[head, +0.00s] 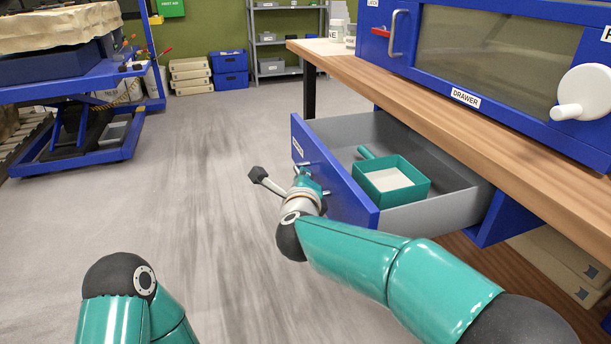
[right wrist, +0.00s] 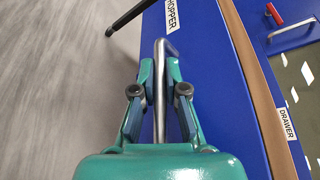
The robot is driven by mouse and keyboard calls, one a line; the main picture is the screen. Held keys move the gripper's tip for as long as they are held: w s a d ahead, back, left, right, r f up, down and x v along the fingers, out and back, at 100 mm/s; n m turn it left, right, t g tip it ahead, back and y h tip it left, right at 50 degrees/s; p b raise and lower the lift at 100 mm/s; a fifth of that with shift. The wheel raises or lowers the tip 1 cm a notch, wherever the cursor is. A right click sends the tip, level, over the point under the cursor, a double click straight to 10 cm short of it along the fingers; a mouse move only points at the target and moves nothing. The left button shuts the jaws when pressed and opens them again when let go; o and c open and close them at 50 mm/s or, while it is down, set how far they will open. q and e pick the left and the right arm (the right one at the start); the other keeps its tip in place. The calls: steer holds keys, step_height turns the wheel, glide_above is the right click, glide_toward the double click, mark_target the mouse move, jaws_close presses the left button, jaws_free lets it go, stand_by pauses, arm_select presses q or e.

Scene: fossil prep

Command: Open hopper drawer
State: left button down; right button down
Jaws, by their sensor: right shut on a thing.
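The hopper drawer (head: 345,188) has a blue front and grey sides. It stands pulled well out from under the wooden bench in the head view. Its front shows a HOPPER label in the right wrist view (right wrist: 200,60). My right gripper (head: 306,184) is at the drawer front. In the right wrist view, my right gripper (right wrist: 160,90) is shut on the drawer's metal bar handle (right wrist: 165,48). A teal tray (head: 420,192) with pale contents sits inside the drawer, with a teal handle pointing left. My left arm shows at the bottom left, but its gripper is out of view.
The wooden bench (head: 440,110) carries a blue cabinet (head: 505,90) with a window and white knob. A blue lift table (head: 70,150) bears a pale block at the left. Blue bins (head: 229,70) and a shelf rack stand at the back. The middle floor is clear.

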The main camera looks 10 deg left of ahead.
steer(key=shift+s+a+f, duration=0.3)
steer(key=shift+s+a, duration=0.1)
steer(key=shift+a, duration=0.2)
steer(key=c, duration=1.3)
jaws_free()
steer(key=shift+o, duration=0.5)
steer(key=shift+r, duration=0.2)
steer(key=v, duration=1.1)
steer(key=shift+s, duration=0.4)
